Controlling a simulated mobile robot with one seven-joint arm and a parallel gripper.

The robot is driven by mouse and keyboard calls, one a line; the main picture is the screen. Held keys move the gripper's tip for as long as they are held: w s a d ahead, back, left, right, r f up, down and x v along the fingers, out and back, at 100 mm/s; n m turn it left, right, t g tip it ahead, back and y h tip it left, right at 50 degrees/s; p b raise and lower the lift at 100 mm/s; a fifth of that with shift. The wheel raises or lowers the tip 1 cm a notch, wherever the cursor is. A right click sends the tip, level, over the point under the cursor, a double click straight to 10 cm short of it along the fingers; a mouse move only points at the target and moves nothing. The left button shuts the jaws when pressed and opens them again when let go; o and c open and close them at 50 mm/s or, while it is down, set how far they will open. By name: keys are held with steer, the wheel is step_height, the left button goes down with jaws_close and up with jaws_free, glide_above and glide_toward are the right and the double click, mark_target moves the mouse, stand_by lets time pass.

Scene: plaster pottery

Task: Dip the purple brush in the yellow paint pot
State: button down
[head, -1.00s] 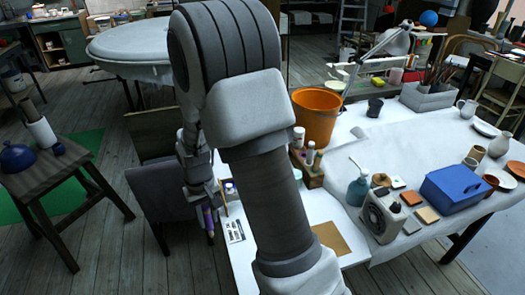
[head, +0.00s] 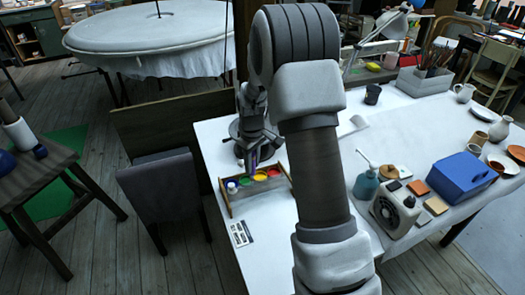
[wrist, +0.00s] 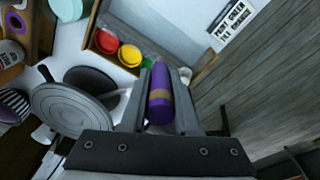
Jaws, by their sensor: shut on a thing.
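My gripper (head: 250,160) is shut on the purple brush, above the paint tray on the white table. In the wrist view the brush (wrist: 160,94) is a purple cylinder with a tan band between my two fingers; its far end is hard to make out. The yellow paint pot (head: 261,176) stands in a wooden tray (head: 226,201), between a green pot (head: 245,182) and a red pot (head: 275,172). The yellow pot also shows in the wrist view (wrist: 131,55), up and left of the brush. The brush appears apart from it.
A white pot (head: 232,187) stands at the tray's left end. A lettered card (head: 240,234) lies in front of the tray. A dark chair (head: 166,200) is left of the table. A teal bottle (head: 366,184), a blue box (head: 462,178) and other things are right of my arm.

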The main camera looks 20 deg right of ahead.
steer(key=w+d+n, duration=0.3)
steer(key=w+d, duration=0.1)
steer(key=d, duration=0.1)
step_height(320, 180, down, 7)
steer(key=b, duration=0.5)
steer(key=shift+w+a+r+t, duration=0.2)
steer(key=shift+a+t, duration=0.05)
steer(key=shift+t, duration=0.05)
steer(key=shift+r, duration=0.15)
stand_by(0.6)
step_height(320, 180, up, 7)
steer(key=p, duration=0.4)
